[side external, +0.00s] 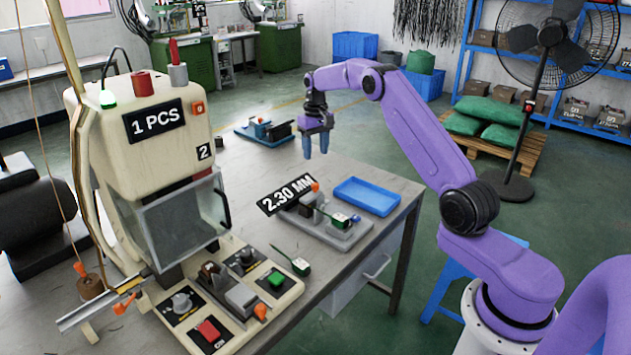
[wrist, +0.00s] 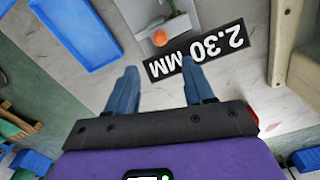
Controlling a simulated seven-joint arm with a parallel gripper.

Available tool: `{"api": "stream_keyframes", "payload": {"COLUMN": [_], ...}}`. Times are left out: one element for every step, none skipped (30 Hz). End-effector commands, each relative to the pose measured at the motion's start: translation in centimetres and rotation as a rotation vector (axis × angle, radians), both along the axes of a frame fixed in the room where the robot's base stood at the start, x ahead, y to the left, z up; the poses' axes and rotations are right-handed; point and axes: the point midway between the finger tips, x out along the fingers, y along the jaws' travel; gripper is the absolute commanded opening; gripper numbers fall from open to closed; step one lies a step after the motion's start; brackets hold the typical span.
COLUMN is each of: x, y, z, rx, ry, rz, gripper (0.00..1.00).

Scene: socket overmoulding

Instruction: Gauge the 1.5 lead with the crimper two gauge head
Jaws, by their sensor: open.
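The gauge head (side external: 335,228), a grey base with small blocks and an orange knob, stands on the bench in front of crimper two (side external: 150,150). Its display (side external: 288,199) reads 2.30 MM and also shows upside down in the wrist view (wrist: 196,52). Markings on both are too small to read. My gripper (side external: 317,150) hangs above the bench beyond the gauge head, fingers down. Its blue fingers (wrist: 160,88) are apart and empty.
A blue tray (side external: 367,196) lies on the bench right of the gauge head. A blue fixture (side external: 265,130) stands at the bench's far end. Crimper two, marked 2 and showing 1 PCS, fills the left side. Bare bench (side external: 240,175) lies between.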

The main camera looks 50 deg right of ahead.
Motion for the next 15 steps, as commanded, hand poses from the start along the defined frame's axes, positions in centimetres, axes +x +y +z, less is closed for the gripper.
{"api": "stream_keyframes", "payload": {"x": [-0.1,0.0,-0.1,-0.1,-0.1,-0.1,-0.1,-0.1,-0.1,-0.1,-0.1,-0.1,0.0,-0.1,0.0], "y": [0.0,0.0,0.0,0.0,0.0,0.0,0.0,0.0,0.0,0.0,0.0,0.0,0.0,0.0,0.0], "z": [-1.1,-1.7,-2.4,-2.9,-3.5,-4.3,-4.8,-5.4,-6.2,-6.7,-7.2,-7.9,-8.3,-8.7,-9.3], "rx": [0.001,0.001,0.001,0.001,0.001,0.001,0.001,0.001,0.001,0.001,0.000,0.000,-0.001,-0.001,-0.001], "ry": [0.004,0.004,0.005,0.003,0.004,0.003,0.004,0.003,0.004,0.002,0.002,0.002,0.001,0.001,0.001], "rz": [0.000,0.000,0.000,0.000,0.000,0.000,0.000,0.000,-0.001,-0.001,-0.001,-0.001,-0.001,-0.001,-0.001], "gripper": [0.52,0.52,0.52,0.52,0.52,0.52,0.52,0.52,0.52,0.52,0.52,0.52,0.52,0.52,0.52]}}
